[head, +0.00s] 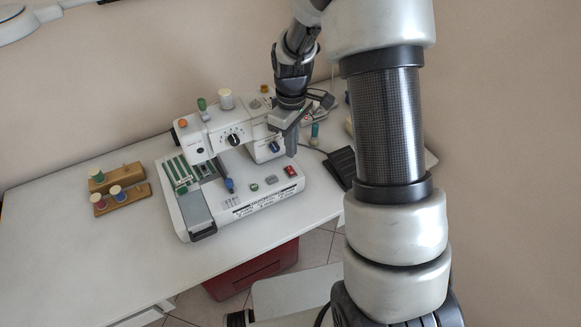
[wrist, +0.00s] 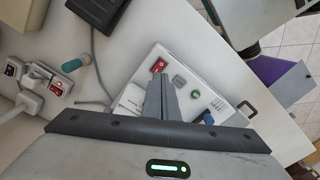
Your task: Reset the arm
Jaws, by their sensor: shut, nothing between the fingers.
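My gripper (head: 291,143) is shut and empty. In the head view it points down at the right side of a white machine (head: 215,215) on the table. In the wrist view my gripper (wrist: 160,98) shows its two fingers together above the table, over the near part of the machine (wrist: 186,62). The machine's red switch (wrist: 159,65) lies just beside the fingertips in that picture. I cannot tell the exact gap between fingers and machine.
A white table (head: 70,245) holds wooden spool stands (head: 122,199) at left and a black pedal (head: 341,166) at right. A power strip (wrist: 59,88) and cables lie near a blue-green cylinder (wrist: 72,66). A red box (head: 255,268) stands below. The table's front left is clear.

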